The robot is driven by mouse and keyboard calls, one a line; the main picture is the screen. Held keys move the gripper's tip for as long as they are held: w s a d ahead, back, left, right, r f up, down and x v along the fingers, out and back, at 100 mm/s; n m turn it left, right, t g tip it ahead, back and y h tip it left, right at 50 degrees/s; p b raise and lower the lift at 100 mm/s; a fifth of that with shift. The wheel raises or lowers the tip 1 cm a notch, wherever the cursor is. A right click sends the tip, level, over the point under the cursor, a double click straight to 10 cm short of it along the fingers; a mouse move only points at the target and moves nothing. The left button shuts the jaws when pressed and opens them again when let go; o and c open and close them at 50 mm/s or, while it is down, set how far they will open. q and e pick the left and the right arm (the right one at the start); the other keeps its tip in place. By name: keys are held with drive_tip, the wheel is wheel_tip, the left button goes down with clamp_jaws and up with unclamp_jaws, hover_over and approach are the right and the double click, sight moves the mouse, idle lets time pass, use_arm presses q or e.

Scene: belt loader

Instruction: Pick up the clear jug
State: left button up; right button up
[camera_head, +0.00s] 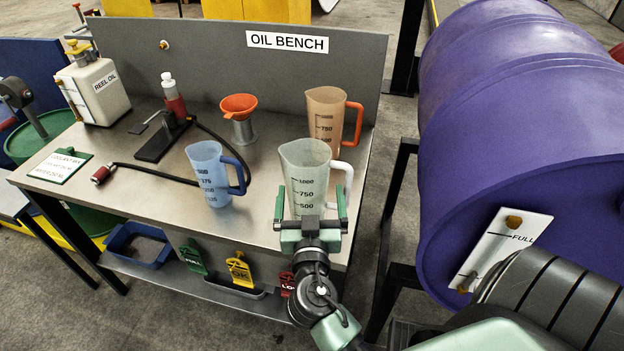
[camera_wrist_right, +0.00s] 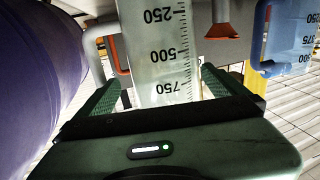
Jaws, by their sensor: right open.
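The clear jug (camera_head: 304,172), with dark measuring marks and a whitish handle on its right, stands upright near the bench's front right edge. My right gripper (camera_head: 311,203) is open at the jug's near side, low down, with one finger toward each side. In the wrist view the jug (camera_wrist_right: 160,45) appears upside down between the green fingers of the right gripper (camera_wrist_right: 158,92). Its handle (camera_wrist_right: 97,40) shows at the left. I see a gap beside the jug, and cannot tell whether either finger touches it. My left gripper is not in view.
An orange-tinted jug (camera_head: 324,112) stands close behind, and a blue jug (camera_head: 207,172) stands to the left. An orange funnel (camera_head: 239,104), an oil pump (camera_head: 174,105) and a white oil can (camera_head: 92,88) share the bench (camera_head: 130,205). A purple drum (camera_head: 520,130) is at right.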

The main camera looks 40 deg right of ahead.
drive_tip(key=p+x, duration=0.1)
drive_tip(key=x, duration=0.2)
drive_tip(key=shift+a+r, duration=0.15)
drive_tip(key=shift+r, duration=0.05)
drive_tip(key=x, duration=0.1)
drive_tip(key=p+x, duration=0.1)
drive_tip(key=x, duration=0.1)
drive_tip(key=p+x, duration=0.1)
drive_tip(key=shift+w+f, duration=0.25)
drive_tip(key=shift+f, duration=0.15)
drive_tip(key=c, duration=1.3)
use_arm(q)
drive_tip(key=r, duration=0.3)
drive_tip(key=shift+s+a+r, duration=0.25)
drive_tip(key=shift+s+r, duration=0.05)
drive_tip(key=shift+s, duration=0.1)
use_arm(e)
drive_tip(key=shift+c, duration=0.2)
drive_tip(key=shift+r, duration=0.1)
